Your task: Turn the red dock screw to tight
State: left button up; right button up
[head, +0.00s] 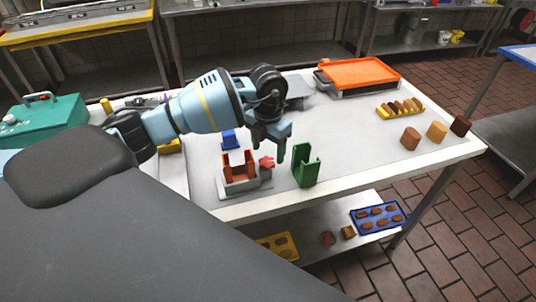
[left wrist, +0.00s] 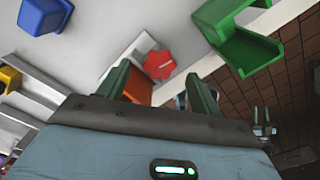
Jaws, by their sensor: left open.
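The red dock screw (head: 266,162) sits on the right side of a small grey dock (head: 234,189) with an orange-brown holder (head: 240,168) at the front of the table. In the left wrist view the red screw knob (left wrist: 159,65) shows beyond and between the green fingers. My left gripper (head: 268,150) is open and empty, its fingers pointing down just above and around the screw's area; I cannot tell whether they touch it. My left gripper also shows in the left wrist view (left wrist: 160,85). My right gripper is not in view.
A green upright holder (head: 306,167) stands close right of the dock, and a blue cup (head: 229,140) stands behind it. An orange-lidded box (head: 358,75) and a yellow rack (head: 400,110) are farther back. The table (head: 350,140) is clear in the middle right.

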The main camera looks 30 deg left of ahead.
aim_at(267, 164)
pick_arm(q)
jog(key=shift+f, duration=1.35)
jog(key=shift+c, duration=0.2)
jog(key=c, duration=0.9)
